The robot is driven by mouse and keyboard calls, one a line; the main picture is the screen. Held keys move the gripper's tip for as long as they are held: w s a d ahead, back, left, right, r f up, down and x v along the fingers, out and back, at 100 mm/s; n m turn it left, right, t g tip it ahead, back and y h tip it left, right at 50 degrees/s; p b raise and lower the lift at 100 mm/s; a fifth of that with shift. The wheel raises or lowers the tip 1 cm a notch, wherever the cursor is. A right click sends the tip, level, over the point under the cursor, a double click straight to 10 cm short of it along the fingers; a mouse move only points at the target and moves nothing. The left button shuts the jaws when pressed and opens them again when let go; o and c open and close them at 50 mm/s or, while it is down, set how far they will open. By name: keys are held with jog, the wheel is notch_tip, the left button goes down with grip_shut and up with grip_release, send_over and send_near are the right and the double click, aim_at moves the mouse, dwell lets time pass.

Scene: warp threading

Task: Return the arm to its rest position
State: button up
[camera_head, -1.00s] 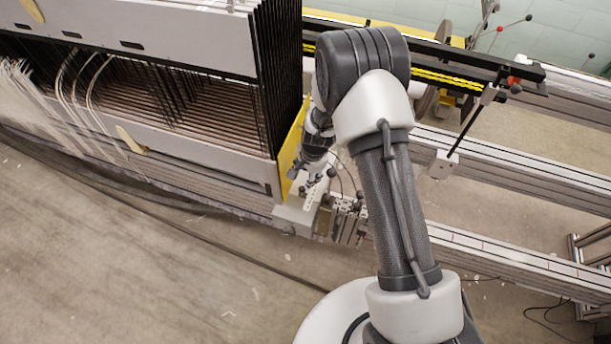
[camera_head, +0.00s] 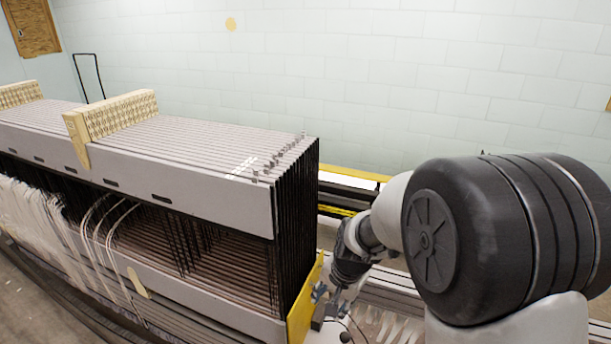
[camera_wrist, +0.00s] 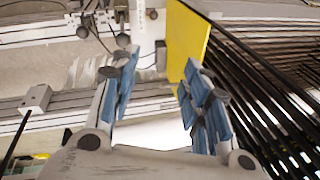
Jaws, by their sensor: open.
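My gripper (camera_wrist: 158,78) is open in the wrist view, its two blue-padded fingers apart with nothing between them. A yellow plate (camera_wrist: 186,42) stands just beyond the right finger. In the head view my gripper (camera_head: 333,302) is small and partly hidden, beside the lower edge of the yellow plate (camera_head: 304,303) at the loom's end. My arm rises from there to a large dark joint at the right.
The loom's stacked frames (camera_head: 165,205) fill the left, with white threads (camera_head: 35,215) hanging at the front. Dark frame bars (camera_wrist: 270,85) run close to the right finger. Rails (camera_head: 385,292) lie behind my wrist. A pale wall (camera_head: 330,80) closes the back.

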jog(key=s+d+r+n+t, duration=0.1)
jog(key=s+d+r+n, duration=0.2)
jog(key=s+r, duration=0.55)
jog(key=s+d+r+n, duration=0.2)
jog(key=s+d+r, duration=0.1)
jog(key=s+r, duration=0.55)
jog(key=s+d+n+h, duration=0.1)
jog(key=s+d+n, duration=0.1)
jog(key=s, duration=0.7)
jog(key=shift+s+t+h, duration=0.15)
jog(key=shift+t+h, duration=0.15)
jog(key=shift+t, duration=0.1)
jog(key=shift+r, duration=0.1)
jog(key=shift+c, duration=0.3)
